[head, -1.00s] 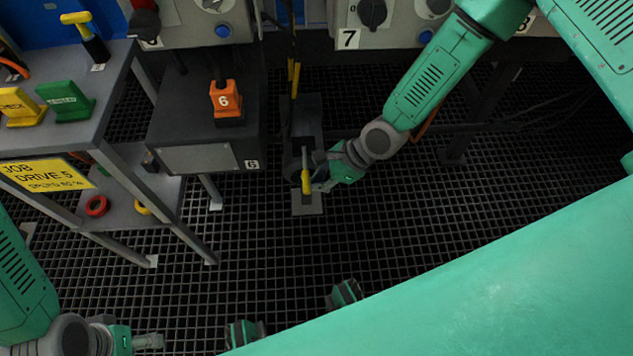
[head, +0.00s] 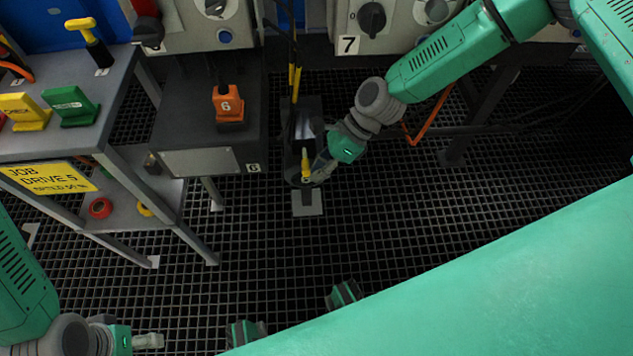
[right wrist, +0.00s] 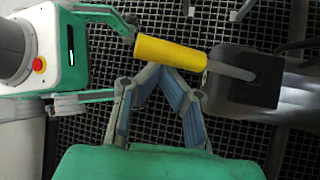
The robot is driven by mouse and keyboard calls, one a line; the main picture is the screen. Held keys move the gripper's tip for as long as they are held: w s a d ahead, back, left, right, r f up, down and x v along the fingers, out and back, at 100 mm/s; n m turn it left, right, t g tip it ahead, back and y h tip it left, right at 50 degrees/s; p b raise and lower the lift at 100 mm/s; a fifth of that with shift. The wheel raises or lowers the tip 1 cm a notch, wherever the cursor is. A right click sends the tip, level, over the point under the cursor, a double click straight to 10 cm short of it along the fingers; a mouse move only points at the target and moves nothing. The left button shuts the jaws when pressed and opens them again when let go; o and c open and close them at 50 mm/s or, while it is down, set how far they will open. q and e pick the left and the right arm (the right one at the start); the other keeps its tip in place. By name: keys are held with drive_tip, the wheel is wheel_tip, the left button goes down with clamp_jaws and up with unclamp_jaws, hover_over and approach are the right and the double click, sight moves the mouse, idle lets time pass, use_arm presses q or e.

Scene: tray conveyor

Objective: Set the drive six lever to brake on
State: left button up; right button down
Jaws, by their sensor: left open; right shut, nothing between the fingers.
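The lever has a yellow grip (head: 305,163) on a grey shaft and stands on a dark pedestal beside the box marked 6 (head: 200,160). In the right wrist view the yellow grip (right wrist: 170,53) lies across the picture, its shaft running right into a dark housing (right wrist: 245,80). My right gripper (head: 318,172) is shut and empty, beside the grip. Its fingertips (right wrist: 165,72) meet at the grip's lower edge in the right wrist view; whether they touch it I cannot tell. My left gripper (head: 150,341) is open and empty at bottom left, far from the lever.
An orange block marked 6 (head: 228,104) sits on the box. Yellow and black rods (head: 294,80) rise behind the lever. A grey table (head: 110,95) at left holds yellow and green blocks and a yellow-handled tool. The grated floor right of the lever is clear.

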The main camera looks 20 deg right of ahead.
drive_tip(key=shift+r, duration=0.1)
drive_tip(key=shift+r+p, duration=0.7)
drive_tip(key=shift+p, duration=0.15)
wheel_tip(320, 180, up, 10)
drive_tip(key=shift+d+f, duration=0.15)
drive_tip(key=shift+d, duration=0.05)
drive_tip(key=shift+a, duration=0.1)
idle(0.4)
